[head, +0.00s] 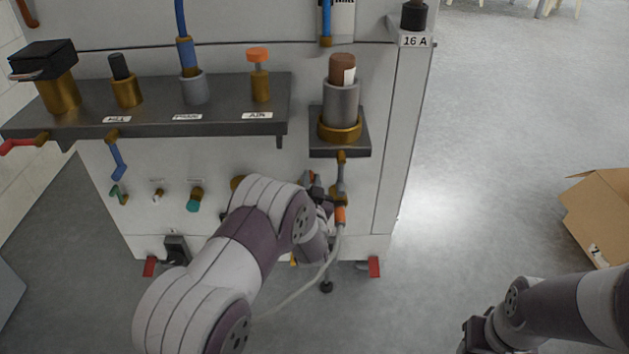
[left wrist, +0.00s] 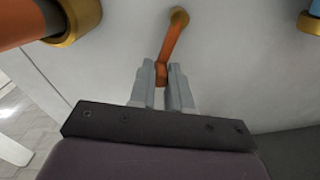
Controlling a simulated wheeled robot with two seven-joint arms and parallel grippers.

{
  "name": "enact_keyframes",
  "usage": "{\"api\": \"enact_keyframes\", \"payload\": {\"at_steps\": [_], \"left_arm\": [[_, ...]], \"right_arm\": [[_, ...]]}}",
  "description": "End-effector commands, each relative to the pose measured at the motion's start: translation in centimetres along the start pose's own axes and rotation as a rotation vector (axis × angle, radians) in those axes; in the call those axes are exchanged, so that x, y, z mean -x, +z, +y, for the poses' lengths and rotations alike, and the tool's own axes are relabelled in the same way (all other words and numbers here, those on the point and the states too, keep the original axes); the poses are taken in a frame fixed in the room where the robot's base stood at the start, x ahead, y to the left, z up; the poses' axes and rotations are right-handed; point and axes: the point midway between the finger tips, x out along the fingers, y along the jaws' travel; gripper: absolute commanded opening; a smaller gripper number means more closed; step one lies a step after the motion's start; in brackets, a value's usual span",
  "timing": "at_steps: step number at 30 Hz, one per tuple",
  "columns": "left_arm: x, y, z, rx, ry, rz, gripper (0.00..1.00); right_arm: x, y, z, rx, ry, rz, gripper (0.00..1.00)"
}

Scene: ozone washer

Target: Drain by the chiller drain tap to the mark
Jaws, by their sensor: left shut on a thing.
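My left gripper (left wrist: 163,85) has its two grey fingers closed around the lower end of an orange tap lever (left wrist: 170,45). The lever hangs slightly tilted from a brass pivot (left wrist: 178,15) on the pale panel. In the head view my left arm reaches to the machine's lower front, and its wrist hides most of the gripper and the lever. I cannot read a label or a mark by this tap. My right gripper (head: 478,334) is dark, partly in view at the bottom right, away from the machine; its fingers cannot be made out.
A brown-topped grey cylinder (head: 341,102) stands on a small bracket, with an orange-tipped fitting (head: 340,214) and pale hose (head: 323,268) below. A dark shelf (head: 225,112) carries several fittings. A cardboard box (head: 600,215) lies right; the floor between is clear.

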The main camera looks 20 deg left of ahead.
Motion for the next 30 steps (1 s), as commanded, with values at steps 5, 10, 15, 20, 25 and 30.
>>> {"api": "enact_keyframes", "payload": {"at_steps": [5, 10, 15, 20, 25, 30], "left_arm": [[0.1, -0.1, -0.9, 0.154, 0.002, -0.003, 0.0], [0.1, 0.1, -1.6, 0.294, 0.001, -0.003, 0.0], [0.1, 0.2, -2.2, 0.406, 0.001, -0.003, 0.0], [0.1, 0.4, -2.6, 0.481, 0.0, -0.004, 0.0], [0.1, 0.5, -2.8, 0.529, 0.001, -0.004, 0.0], [0.1, 0.6, -2.9, 0.55, 0.001, -0.004, 0.0]], "right_arm": [[0.8, -0.1, 0.0, 0.0, 0.0, 0.0, 0.43], [1.1, -0.1, 0.0, 0.0, 0.0, 0.0, 0.43], [1.3, -0.2, 0.0, 0.0, 0.0, 0.0, 0.43], [1.4, -0.2, 0.0, 0.0, 0.0, 0.0, 0.43], [1.5, -0.2, 0.0, 0.0, 0.0, 0.0, 0.43], [1.5, -0.2, 0.0, 0.0, 0.0, 0.0, 0.43]]}}
